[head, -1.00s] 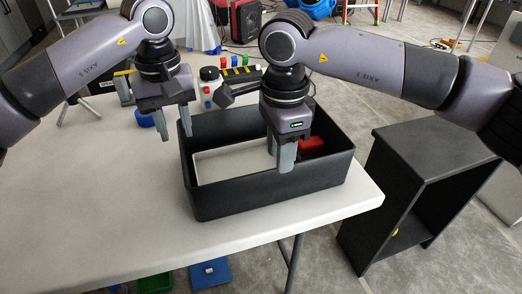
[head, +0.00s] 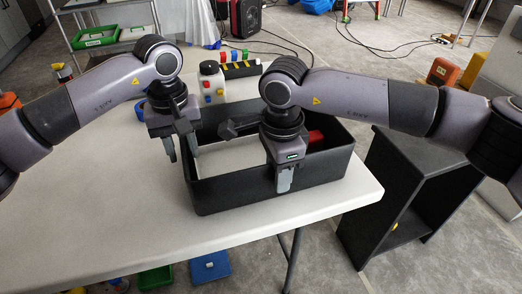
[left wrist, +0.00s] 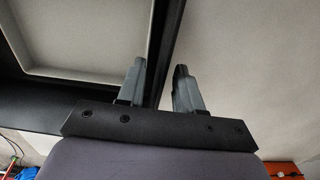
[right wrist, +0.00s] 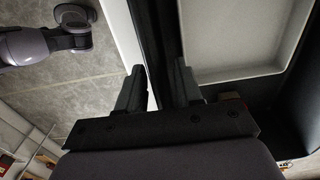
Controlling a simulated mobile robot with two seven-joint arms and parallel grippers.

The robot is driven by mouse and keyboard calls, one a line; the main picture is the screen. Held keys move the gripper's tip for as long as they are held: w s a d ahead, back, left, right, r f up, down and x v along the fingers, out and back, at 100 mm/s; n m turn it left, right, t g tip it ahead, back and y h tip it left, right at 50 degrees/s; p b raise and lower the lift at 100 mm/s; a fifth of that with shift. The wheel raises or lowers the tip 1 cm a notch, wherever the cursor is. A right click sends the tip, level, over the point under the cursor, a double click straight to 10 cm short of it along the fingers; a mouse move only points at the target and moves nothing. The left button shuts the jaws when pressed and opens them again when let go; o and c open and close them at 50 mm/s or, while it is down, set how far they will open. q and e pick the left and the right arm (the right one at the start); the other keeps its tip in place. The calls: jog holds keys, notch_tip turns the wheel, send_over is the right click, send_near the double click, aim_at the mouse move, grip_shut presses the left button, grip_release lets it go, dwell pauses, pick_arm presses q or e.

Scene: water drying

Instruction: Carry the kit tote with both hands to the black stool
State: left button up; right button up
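The kit tote (head: 235,192) is a black open box on the white table near its right front corner. It holds a white tray (head: 236,156) and a red item (head: 316,138). My left gripper (head: 181,153) is open at the tote's left wall; in the left wrist view the dark wall (left wrist: 168,45) runs between its fingers. My right gripper (head: 285,182) is at the front wall, one finger outside; in the right wrist view the wall (right wrist: 155,45) lies between open fingers. The black stool (head: 408,165), box-shaped with an open side, stands on the floor right of the table.
The white table (head: 90,215) is bare left of and in front of the tote. A white bottle-like item and a block with coloured knobs (head: 240,70) stand behind the tote. Blue (head: 210,266) and green bins lie on the floor below the table. An orange object (head: 443,72) is behind the stool.

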pick_arm(q)
grip_shut()
pick_arm(e)
grip_shut()
dwell(1.2)
